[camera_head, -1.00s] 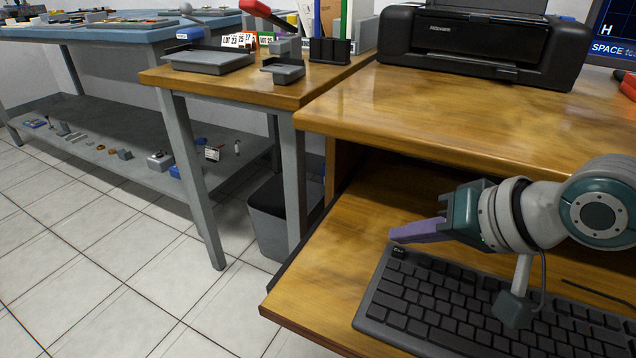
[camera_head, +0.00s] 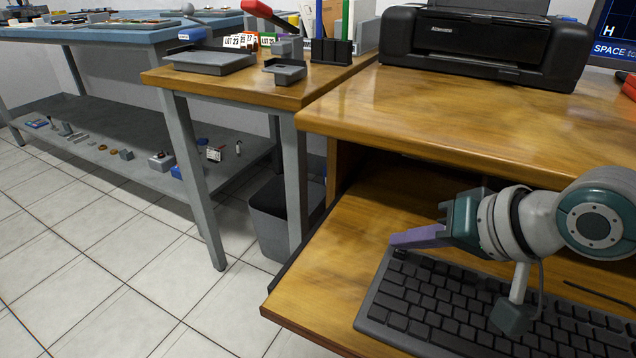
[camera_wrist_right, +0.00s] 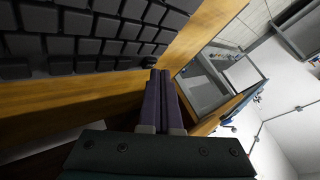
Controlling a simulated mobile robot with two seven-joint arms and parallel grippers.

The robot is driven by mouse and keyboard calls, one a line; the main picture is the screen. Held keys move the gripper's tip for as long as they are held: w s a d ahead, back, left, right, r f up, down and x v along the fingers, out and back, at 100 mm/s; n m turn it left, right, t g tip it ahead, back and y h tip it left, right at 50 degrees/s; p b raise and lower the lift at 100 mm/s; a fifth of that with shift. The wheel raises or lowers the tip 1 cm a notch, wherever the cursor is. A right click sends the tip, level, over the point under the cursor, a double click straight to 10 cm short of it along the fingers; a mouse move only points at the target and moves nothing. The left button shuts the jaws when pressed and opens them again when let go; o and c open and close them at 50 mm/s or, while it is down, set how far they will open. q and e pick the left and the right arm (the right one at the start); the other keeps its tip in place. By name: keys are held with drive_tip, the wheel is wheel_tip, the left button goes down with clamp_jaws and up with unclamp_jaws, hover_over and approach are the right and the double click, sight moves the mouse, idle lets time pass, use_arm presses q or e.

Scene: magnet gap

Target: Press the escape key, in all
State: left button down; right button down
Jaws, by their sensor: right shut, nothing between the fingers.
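The dark keyboard (camera_head: 470,312) lies on the pull-out shelf of the wooden desk. Its escape key is at the far left corner, and in the head view the purple fingertips mostly cover it. My right gripper (camera_head: 394,240) is shut and empty, its fingers pointing left at that corner. The keyboard also shows in the right wrist view (camera_wrist_right: 100,45), with its corner key (camera_wrist_right: 149,62) just beyond the shut fingertips (camera_wrist_right: 158,76). I cannot tell whether the fingertips touch the key or whether it is pressed down. My left gripper is not in view.
A black printer (camera_head: 480,45) stands on the desktop (camera_head: 450,110) above the shelf. The shelf (camera_head: 325,270) is bare left of the keyboard. A dark cable (camera_head: 598,292) lies behind the keyboard at right. A grey bin (camera_head: 275,220) stands on the floor at left.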

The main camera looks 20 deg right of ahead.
drive_tip(key=shift+f, duration=0.4)
drive_tip(key=shift+r, duration=0.1)
idle(0.4)
drive_tip(key=shift+r+p, duration=0.75)
drive_tip(key=shift+p, duration=0.25)
wheel_tip(320, 180, up, 5)
drive_tip(key=p, duration=0.5)
drive_tip(key=shift+p, duration=0.35)
